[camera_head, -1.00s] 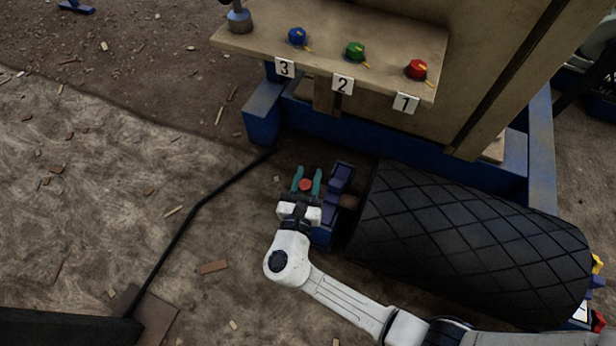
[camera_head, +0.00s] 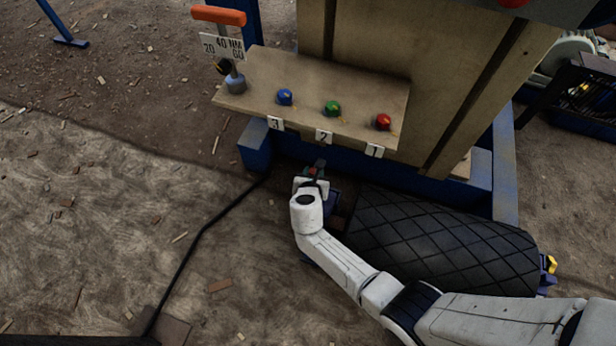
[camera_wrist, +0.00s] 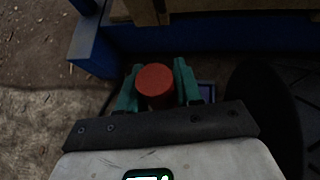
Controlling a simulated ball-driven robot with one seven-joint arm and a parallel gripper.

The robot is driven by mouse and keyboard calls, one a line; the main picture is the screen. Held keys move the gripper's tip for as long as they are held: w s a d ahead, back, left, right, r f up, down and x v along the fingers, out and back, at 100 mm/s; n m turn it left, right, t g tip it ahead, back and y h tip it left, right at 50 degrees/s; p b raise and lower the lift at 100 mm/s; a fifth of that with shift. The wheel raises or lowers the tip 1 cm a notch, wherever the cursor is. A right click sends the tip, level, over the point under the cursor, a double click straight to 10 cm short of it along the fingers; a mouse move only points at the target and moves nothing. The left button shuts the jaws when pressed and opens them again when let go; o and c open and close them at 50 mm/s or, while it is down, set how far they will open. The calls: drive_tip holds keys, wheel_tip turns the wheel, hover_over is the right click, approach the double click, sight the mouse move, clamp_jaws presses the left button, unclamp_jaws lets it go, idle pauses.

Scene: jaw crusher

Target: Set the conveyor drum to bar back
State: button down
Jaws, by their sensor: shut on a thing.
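The conveyor drum (camera_head: 435,240) is a black roller with a diamond-pattern surface, lying below the wooden panel in the head view. Its dark end shows at the right of the wrist view (camera_wrist: 262,105). My gripper (camera_head: 311,172) is at the drum's left end, beside a blue bracket (camera_head: 333,205). In the wrist view, the green fingers of my gripper (camera_wrist: 158,82) are closed on both sides of a round red knob (camera_wrist: 155,80). What lies under the knob is hidden by my gripper.
A wooden shelf (camera_head: 345,119) above carries blue (camera_head: 285,97), green (camera_head: 333,108) and red (camera_head: 383,122) knobs, with number plates 3, 2 and 1. An orange-handled gauge (camera_head: 218,16) stands at its left. A blue frame (camera_head: 256,146) borders the space. Open ground lies to the left.

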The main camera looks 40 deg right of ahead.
drive_tip(key=w+d+f+g+y+p, duration=0.2)
drive_tip(key=w+d, duration=0.1)
drive_tip(key=d, duration=0.1)
drive_tip(key=shift+d+f+y+p, duration=0.25)
drive_tip(key=shift+y+p, duration=0.15)
drive_tip(key=shift+w, duration=0.15)
idle(0.4)
drive_tip(key=c, duration=0.8)
unclamp_jaws()
drive_tip(key=shift+w+d+f, duration=0.1)
drive_tip(key=shift+d, duration=0.1)
drive_tip(key=shift+c, duration=0.2)
drive_tip(key=shift+a, duration=0.1)
drive_tip(key=p+v, duration=0.7)
drive_tip(key=shift+r, duration=0.3)
drive_tip(key=shift+f, duration=0.1)
